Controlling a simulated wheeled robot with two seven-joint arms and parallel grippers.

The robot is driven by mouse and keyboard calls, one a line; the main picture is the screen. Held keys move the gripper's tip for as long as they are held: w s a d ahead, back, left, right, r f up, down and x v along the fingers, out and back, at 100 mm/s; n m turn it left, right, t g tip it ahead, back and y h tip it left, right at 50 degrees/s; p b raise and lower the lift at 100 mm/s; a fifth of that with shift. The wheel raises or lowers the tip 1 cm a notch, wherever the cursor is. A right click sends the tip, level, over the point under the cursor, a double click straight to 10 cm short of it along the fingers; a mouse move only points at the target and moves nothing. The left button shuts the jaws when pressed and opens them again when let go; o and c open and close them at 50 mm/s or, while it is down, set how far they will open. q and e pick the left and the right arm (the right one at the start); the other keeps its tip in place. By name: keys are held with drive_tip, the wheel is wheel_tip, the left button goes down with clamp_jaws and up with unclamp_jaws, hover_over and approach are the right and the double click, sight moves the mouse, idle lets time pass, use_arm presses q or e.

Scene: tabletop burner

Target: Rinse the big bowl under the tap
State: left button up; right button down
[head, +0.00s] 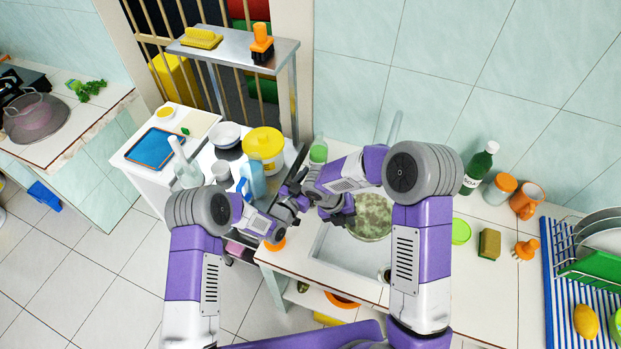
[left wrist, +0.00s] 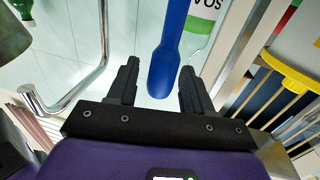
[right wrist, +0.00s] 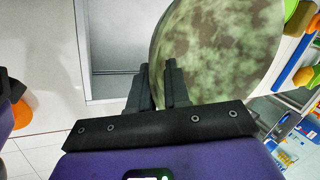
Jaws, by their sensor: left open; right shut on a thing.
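The big bowl (head: 370,222), mottled green and brown inside, is in or just above the sink (head: 342,262) in the head view. My right gripper (head: 345,213) is shut on its left rim; the right wrist view shows the fingers (right wrist: 157,85) at the edge of the tilted-looking bowl (right wrist: 220,50). The tap (head: 395,128) rises behind the sink, partly hidden by my right arm; its bent metal pipe also shows in the left wrist view (left wrist: 92,78). My left gripper (head: 297,178) is open left of the sink. A blue handle-like thing (left wrist: 165,60) shows between its fingers, apparently beyond them.
A green-capped bottle (head: 318,150) stands behind the sink's left side. A sponge (head: 489,243), green round thing (head: 460,231) and orange brush (head: 526,249) lie right of the sink. A dish rack (head: 590,245) is farther right. A white table (head: 150,172) stands left.

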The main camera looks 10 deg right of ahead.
use_arm(q)
clamp_jaws()
